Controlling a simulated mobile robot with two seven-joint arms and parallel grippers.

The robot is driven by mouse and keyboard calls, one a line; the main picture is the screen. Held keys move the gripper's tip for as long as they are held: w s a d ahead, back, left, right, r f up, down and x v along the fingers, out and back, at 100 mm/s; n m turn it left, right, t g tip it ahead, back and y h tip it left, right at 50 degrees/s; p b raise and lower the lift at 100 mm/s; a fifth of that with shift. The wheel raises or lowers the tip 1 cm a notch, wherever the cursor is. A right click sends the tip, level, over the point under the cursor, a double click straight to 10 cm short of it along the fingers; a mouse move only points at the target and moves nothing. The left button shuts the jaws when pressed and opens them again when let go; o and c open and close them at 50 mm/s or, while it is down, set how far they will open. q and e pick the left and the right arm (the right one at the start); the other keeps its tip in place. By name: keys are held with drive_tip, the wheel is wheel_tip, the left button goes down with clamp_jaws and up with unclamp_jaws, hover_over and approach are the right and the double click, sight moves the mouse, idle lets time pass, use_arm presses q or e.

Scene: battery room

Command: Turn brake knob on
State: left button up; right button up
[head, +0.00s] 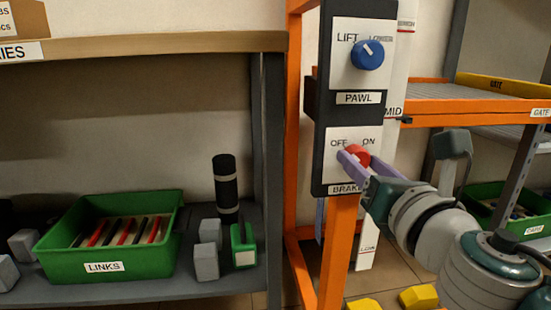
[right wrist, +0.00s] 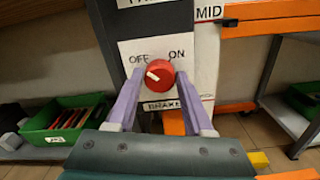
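The red brake knob (head: 358,154) sits on the white BRAKE plate (head: 335,172), between the words OFF and ON. In the right wrist view the knob (right wrist: 161,74) shows a white mark pointing left and slightly up, toward the OFF side. My right gripper (head: 362,164) has purple fingers at the knob. In the right wrist view the right gripper (right wrist: 160,82) has one finger on each side of the knob, apparently with small gaps, so it looks open. Its fingers hide part of the BRAKE label. My left gripper is not in view.
A blue PAWL knob (head: 367,55) is above on the same dark panel (head: 324,100). An orange post (head: 339,250) stands below the panel. At left, a shelf holds a green LINKS bin (head: 60,262), grey blocks and a dark cylinder (head: 226,186). Yellow blocks (head: 418,297) lie low at right.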

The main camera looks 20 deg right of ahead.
clamp_jaws()
drive_tip(key=shift+m, duration=0.3)
drive_tip(key=m, duration=0.3)
drive_tip(key=shift+m+b, duration=0.3)
drive_tip(key=shift+b, duration=0.1)
drive_tip(key=m, duration=0.5)
drive_tip(key=shift+d+m, duration=0.1)
drive_tip(key=shift+m, duration=0.2)
drive_tip(key=m, duration=0.4)
drive_tip(key=shift+f+m, duration=0.1)
drive_tip(key=shift+m, duration=2)
drive_tip(key=o, duration=0.5)
unclamp_jaws()
